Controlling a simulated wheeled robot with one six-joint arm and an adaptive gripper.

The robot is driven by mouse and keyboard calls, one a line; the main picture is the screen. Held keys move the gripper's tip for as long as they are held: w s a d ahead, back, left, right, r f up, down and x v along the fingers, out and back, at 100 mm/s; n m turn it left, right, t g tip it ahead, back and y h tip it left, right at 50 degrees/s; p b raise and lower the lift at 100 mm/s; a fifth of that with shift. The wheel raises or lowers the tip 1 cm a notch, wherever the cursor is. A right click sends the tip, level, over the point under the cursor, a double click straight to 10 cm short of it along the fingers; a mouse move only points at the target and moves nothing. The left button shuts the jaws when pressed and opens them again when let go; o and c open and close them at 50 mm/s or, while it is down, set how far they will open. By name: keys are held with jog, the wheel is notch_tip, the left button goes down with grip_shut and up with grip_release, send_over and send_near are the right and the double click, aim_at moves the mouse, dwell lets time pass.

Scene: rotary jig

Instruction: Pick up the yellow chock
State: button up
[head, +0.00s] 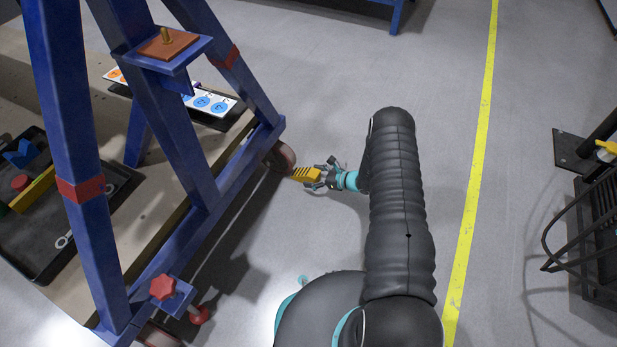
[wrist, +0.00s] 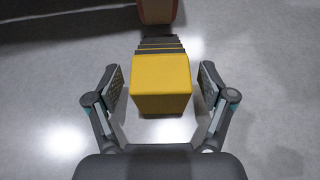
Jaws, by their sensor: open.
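The yellow chock (head: 305,174) lies on the floor against or very near a caster wheel of the blue frame. In the wrist view the chock (wrist: 160,85) shows its yellow block end toward me, with dark ridged steps behind it. My gripper (head: 325,173) is at the chock's right end in the head view. In the wrist view my gripper (wrist: 160,88) is open, with one finger on each side of the block and a gap on both sides. I cannot tell if the chock touches the wheel.
The caster wheel (head: 281,157) stands just beyond the chock and also shows in the wrist view (wrist: 156,10). The blue frame (head: 180,150) with a wooden base rises at left. A yellow floor line (head: 474,180) runs at right. The floor between is clear.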

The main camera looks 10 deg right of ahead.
jog(key=x, duration=0.2)
jog(key=shift+w+a+f, duration=0.2)
jog(key=shift+a, duration=0.05)
jog(key=c, duration=1.4)
jog(key=shift+r, duration=0.15)
